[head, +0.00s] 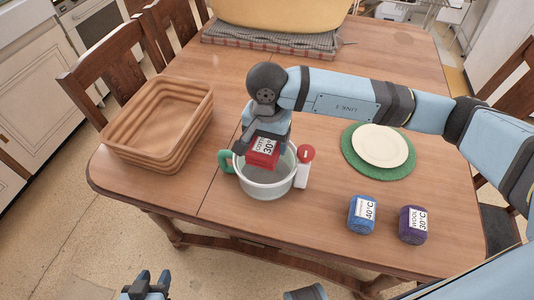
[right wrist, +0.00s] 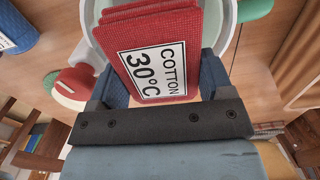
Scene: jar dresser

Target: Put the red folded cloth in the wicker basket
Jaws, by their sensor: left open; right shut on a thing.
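The red folded cloth (head: 262,158) has a white label reading "COTTON 30°C". My right gripper (head: 262,146) is shut on it and holds it over the mouth of a white pot; whether it touches the pot is unclear. In the right wrist view the cloth (right wrist: 190,75) sits between the two blue fingers (right wrist: 155,82). The brown wicker basket (head: 196,118) stands on the left of the table, its visible inside empty. My left gripper (head: 148,284) is open and empty at the bottom of the head view, off the table's front edge.
The white pot (head: 265,190) has a green handle; a red-topped white item (head: 303,175) stands beside it. Blue (head: 361,214) and purple (head: 413,225) labelled bundles lie front right. A cream plate (head: 380,146) sits on a green mat (head: 350,165). Chairs flank the table.

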